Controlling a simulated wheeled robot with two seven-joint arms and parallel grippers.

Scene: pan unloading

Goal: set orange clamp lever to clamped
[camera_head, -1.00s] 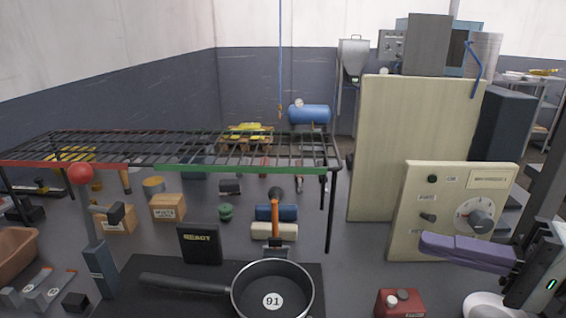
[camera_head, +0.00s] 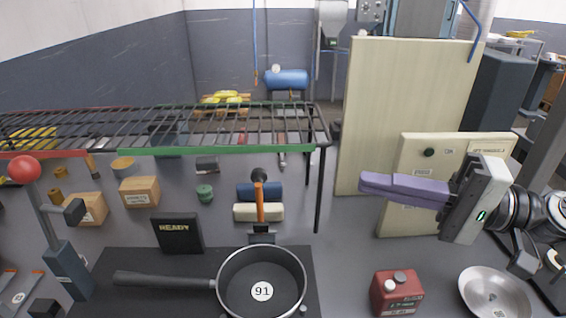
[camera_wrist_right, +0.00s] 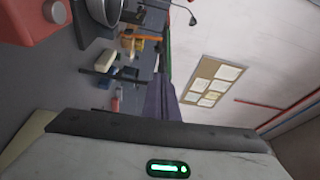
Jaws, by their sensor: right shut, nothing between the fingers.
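The orange clamp lever (camera_head: 259,203) stands roughly upright behind the pan, with a dark knob at its top and a dark base at its foot. An orange bar, likely this lever, shows in the right wrist view (camera_wrist_right: 146,37). My right gripper (camera_head: 363,184) has long purple fingers pressed together, with nothing between them. It points left, in front of the beige panel and to the right of the lever, clearly apart from it. Its fingers also show in the right wrist view (camera_wrist_right: 158,84). My left gripper is not in view.
A black pan (camera_head: 306,287) marked 91 sits in front of the lever. A wire rack (camera_head: 240,150) with a post (camera_head: 320,190) stands between lever and gripper side. A red box (camera_head: 397,293) and metal bowl (camera_head: 490,292) are at lower right. A red-knobbed lever (camera_head: 27,170) is at left.

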